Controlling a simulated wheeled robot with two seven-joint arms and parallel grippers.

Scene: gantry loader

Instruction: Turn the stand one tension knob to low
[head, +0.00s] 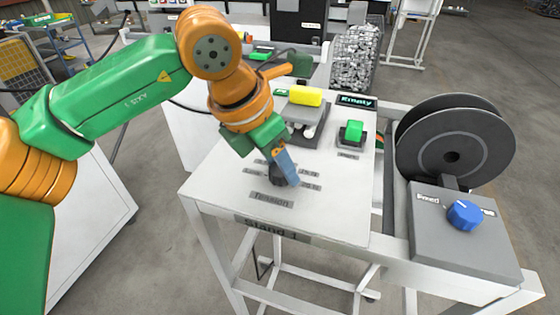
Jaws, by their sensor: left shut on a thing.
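The stand one table (210,185) has a white top and a front label reading "Stand 1". The tension knob (274,174) is dark and sits on the table top behind the "Tension" label (271,199). Small setting labels lie around it, too small to read. My left gripper (285,178) comes down from above with blue fingers and is shut on the knob. The fingers and wrist hide part of the knob, so its pointer direction cannot be told. My right gripper is not in view.
A "Ready" display (357,101) stands further back. At right are a dark reel (455,140) and a blue knob (464,215) on a grey box. A mesh bin (355,60) stands behind.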

